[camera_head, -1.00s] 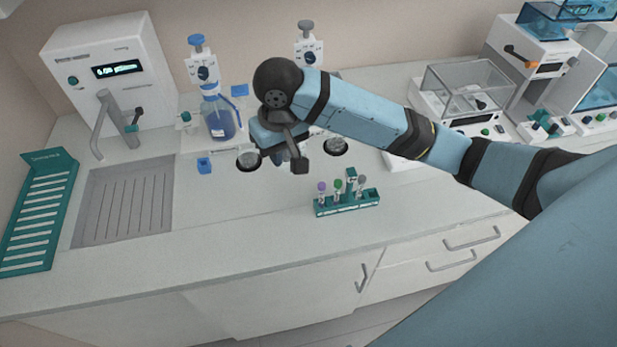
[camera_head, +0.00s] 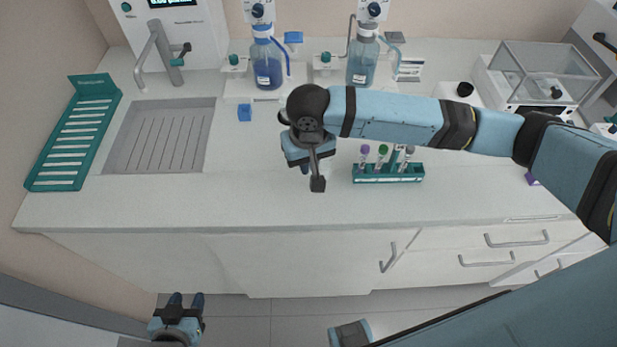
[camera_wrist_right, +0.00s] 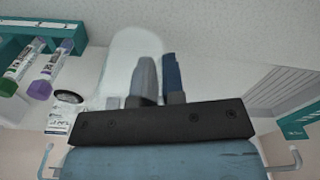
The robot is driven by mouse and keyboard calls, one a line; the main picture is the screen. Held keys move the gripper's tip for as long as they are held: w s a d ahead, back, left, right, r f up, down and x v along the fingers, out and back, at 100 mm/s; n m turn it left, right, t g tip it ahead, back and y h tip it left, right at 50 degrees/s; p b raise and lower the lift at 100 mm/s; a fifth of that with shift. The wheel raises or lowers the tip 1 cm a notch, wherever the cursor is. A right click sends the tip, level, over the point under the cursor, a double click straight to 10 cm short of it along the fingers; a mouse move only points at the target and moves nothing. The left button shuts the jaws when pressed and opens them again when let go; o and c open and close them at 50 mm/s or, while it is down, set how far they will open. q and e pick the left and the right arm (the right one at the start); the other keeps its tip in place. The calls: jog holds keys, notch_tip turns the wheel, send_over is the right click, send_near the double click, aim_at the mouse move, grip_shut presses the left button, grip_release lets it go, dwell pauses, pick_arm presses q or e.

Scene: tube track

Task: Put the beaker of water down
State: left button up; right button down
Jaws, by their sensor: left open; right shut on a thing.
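My right gripper (camera_head: 304,168) is over the worktop, to the right of the sink, its arm coming in from the right. In the right wrist view its two fingers (camera_wrist_right: 160,80) are close together, against a pale, see-through beaker (camera_wrist_right: 128,50). The beaker's outline is faint, and I cannot make out the water level. In the head view the wrist hides the beaker, so I cannot tell whether it touches the worktop. My left gripper (camera_head: 178,304) is low in front of the bench, open and empty.
Behind are a blue-liquid bottle (camera_head: 267,68) and a paler bottle (camera_head: 361,66). The sink (camera_head: 160,135) and a green slotted rack (camera_head: 72,138) lie left.

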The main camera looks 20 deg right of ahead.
jog(key=shift+f, duration=3.3)
jog(key=shift+f, duration=0.1)
jog(key=c, duration=1.2)
grip_release()
